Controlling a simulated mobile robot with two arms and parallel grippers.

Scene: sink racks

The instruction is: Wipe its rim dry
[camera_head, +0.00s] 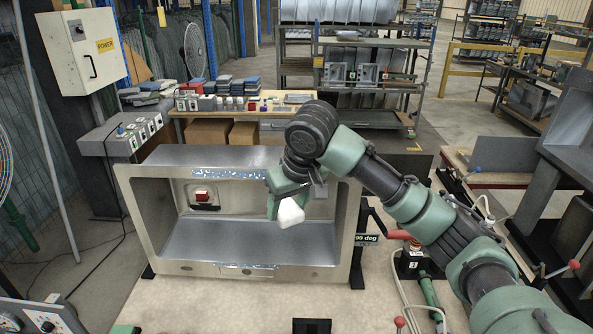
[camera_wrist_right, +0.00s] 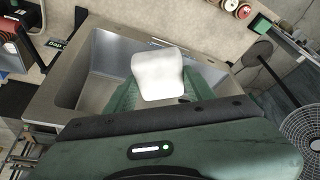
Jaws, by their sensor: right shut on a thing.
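The steel sink (camera_head: 130,215) stands tilted up on the pale worktop, its open basin facing me. Speckled bluish wet-looking strips lie along its upper rim (camera_head: 235,174) and lower rim (camera_head: 248,267). My right gripper (camera_head: 287,198) is shut on a white pad (camera_head: 290,214) in front of the basin's right part. The pad also shows in the right wrist view (camera_wrist_right: 158,76) between the green fingers, over the sink (camera_wrist_right: 75,75). I cannot tell whether the pad touches the sink. My left gripper is not in view.
A red-handled clamp (camera_head: 400,235) and a "90 deg" sign (camera_head: 367,239) stand right of the sink. Behind it is a wooden bench (camera_head: 295,108) with small boxes. The worktop (camera_head: 215,305) in front of the sink is mostly clear.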

